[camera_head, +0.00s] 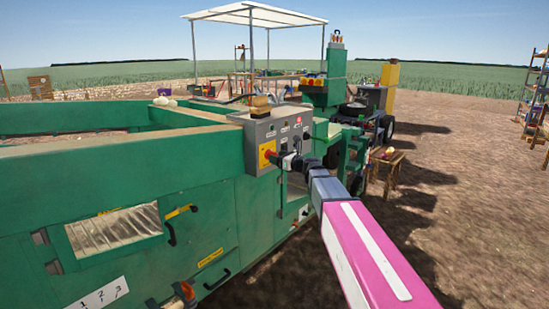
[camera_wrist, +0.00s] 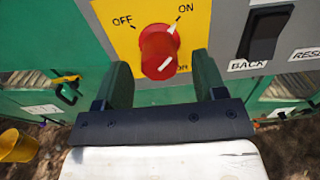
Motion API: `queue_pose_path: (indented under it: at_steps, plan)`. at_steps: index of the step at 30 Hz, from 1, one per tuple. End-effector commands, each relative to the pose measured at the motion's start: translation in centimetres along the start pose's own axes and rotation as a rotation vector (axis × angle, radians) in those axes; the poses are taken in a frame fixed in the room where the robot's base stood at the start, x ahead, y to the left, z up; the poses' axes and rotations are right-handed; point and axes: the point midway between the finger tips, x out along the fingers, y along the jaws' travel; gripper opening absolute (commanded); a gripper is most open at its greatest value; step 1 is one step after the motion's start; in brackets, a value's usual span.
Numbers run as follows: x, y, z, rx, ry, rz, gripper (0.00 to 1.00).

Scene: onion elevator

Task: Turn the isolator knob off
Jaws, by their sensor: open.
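The isolator knob (camera_wrist: 159,52) is red with a white pointer mark and sits on a yellow plate (camera_wrist: 199,17) marked OFF at upper left and ON at right. Its pointer is turned toward ON. In the head view the yellow plate (camera_head: 265,155) is on the grey control box (camera_head: 282,130), and the knob is small there. My gripper (camera_wrist: 163,80) is open, with one dark green finger on each side of the knob's lower part. I cannot tell whether either finger touches it. In the head view my gripper (camera_head: 291,162) is at the panel's face.
A black rocker switch (camera_wrist: 265,32) labelled BACK is just right of the plate. The green machine (camera_head: 110,165) fills the left, with a handled door below. A yellow bucket (camera_wrist: 16,145) stands on the ground. Open dirt ground lies to the right.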

Motion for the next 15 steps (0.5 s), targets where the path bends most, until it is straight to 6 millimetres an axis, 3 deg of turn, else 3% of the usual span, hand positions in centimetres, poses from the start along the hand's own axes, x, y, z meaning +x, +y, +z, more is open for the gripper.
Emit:
queue_pose_path:
  at_steps: [6, 15]
  plan:
    - [2.1, -0.1, 0.0, -0.001, 0.000, 0.001, 0.64]
    - [2.3, 0.0, 0.0, -0.001, 0.000, 0.000, 0.64]
